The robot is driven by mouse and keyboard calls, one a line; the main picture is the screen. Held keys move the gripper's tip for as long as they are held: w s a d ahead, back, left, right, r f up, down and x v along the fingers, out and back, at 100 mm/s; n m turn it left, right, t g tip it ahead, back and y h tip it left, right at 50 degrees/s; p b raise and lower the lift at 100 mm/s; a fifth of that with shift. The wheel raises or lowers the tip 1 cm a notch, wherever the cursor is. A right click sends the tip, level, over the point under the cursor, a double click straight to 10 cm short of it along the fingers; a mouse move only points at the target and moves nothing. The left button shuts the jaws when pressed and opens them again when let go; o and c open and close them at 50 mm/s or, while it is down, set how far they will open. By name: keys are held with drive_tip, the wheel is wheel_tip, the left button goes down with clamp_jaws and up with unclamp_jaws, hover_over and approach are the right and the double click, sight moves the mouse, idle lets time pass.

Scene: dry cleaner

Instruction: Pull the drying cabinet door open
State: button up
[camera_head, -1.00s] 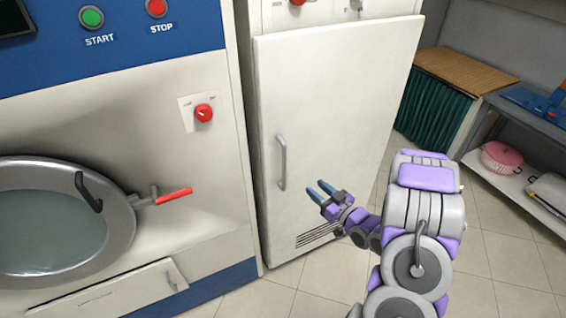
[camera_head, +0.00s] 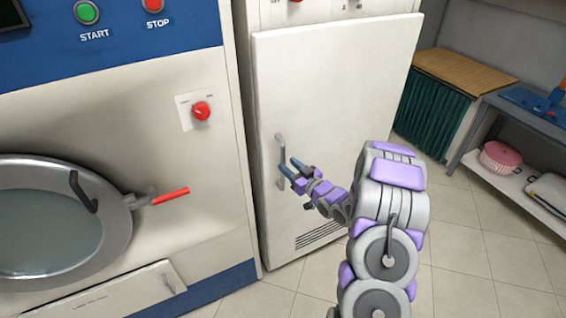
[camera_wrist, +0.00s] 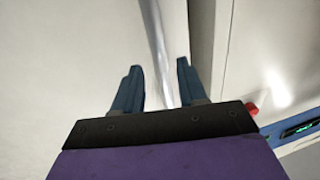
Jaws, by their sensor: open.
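The drying cabinet door (camera_head: 335,110) is a tall white panel, and it looks shut. Its grey vertical bar handle (camera_head: 281,160) is near the door's left edge. My gripper (camera_head: 288,171) is at the handle's lower half, with its blue fingers pointing at it. In the wrist view the handle (camera_wrist: 158,45) runs between the two open fingers (camera_wrist: 157,82), toward their tips. I cannot tell whether either finger touches it. The gripper hides a little of the handle's lower end in the head view.
A washing machine (camera_head: 170,85) with a round glass door (camera_head: 50,225) and a red-tipped lever (camera_head: 170,196) stands on the left. A shelf (camera_head: 530,180) with a pink basket (camera_head: 500,157) is at the right. Tiled floor (camera_head: 480,240) is clear at the lower right.

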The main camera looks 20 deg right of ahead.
sight(283, 161)
drive_tip(key=shift+x, duration=2.05)
clamp_jaws()
